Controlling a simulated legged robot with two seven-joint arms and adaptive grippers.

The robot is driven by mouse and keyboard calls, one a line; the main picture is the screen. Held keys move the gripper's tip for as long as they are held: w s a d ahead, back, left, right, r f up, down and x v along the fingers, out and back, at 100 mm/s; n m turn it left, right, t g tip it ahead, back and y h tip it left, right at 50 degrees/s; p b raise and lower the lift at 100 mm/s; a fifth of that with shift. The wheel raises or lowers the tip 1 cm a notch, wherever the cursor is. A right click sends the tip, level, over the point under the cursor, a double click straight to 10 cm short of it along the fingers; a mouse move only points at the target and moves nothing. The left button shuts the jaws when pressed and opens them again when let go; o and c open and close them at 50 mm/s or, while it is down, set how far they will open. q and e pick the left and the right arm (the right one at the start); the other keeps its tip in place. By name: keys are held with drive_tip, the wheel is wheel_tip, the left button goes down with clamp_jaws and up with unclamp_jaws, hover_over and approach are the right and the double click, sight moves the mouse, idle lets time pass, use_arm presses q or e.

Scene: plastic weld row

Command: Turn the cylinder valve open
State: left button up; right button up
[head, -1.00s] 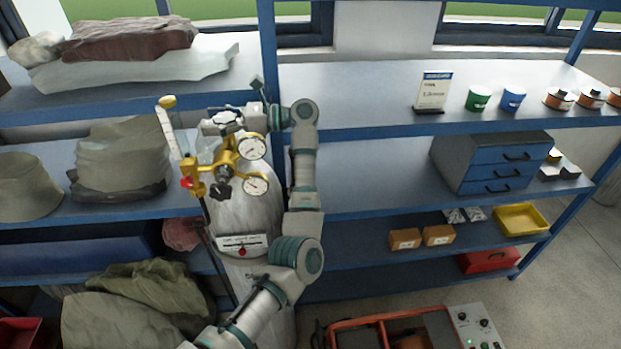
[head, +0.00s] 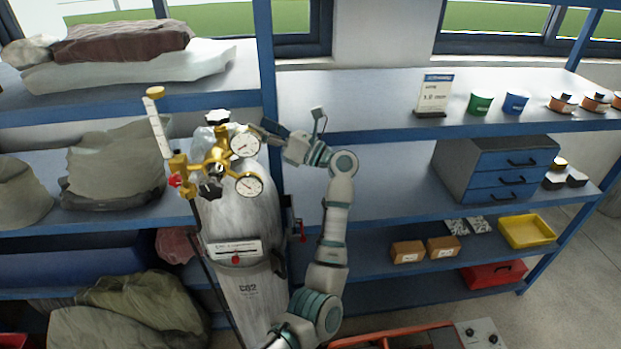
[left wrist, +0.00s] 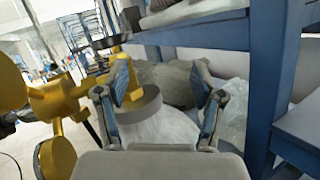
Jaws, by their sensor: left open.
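A pale CO2 gas cylinder (head: 247,225) stands upright in front of the shelving. On its top is a valve with a white handwheel (head: 217,116). A brass regulator (head: 216,160) with two round gauges sits in front of the valve. My left gripper (head: 261,131) is to the right of the handwheel, open and apart from it. In the left wrist view the two fingers (left wrist: 165,100) are spread, with a grey round piece (left wrist: 145,104) and a whitish rounded surface beyond them. Brass parts (left wrist: 60,100) lie at the left there. My right gripper is out of view.
A blue shelf post (head: 266,60) stands just behind my left gripper. A clear flow tube (head: 158,125) rises left of the regulator. Shelves hold cloth bundles on the left and a drawer box (head: 490,167) on the right. The upper right shelf is mostly bare near the post.

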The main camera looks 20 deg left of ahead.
use_arm(q)
drive_tip(key=w+d+f+m+t, duration=0.2)
drive_tip(key=w+f+m+t, duration=0.1)
drive_tip(key=f+m+t, duration=0.2)
drive_tip(key=w+d+f+m+t, duration=0.2)
drive_tip(key=w+f+m+t, duration=0.2)
drive_tip(key=f+m, duration=0.3)
drive_tip(key=w+d+f+m+t+b, duration=0.1)
drive_tip(key=w+d+f+m+t, duration=0.2)
drive_tip(key=f+m+t, duration=0.3)
wheel_tip(320, 180, down, 3)
drive_tip(key=shift+w+f+m+t+h, duration=0.1)
drive_tip(key=shift+w+m+t+h, duration=0.25)
drive_tip(key=shift+w, duration=0.3)
drive_tip(key=shift+c, duration=0.4)
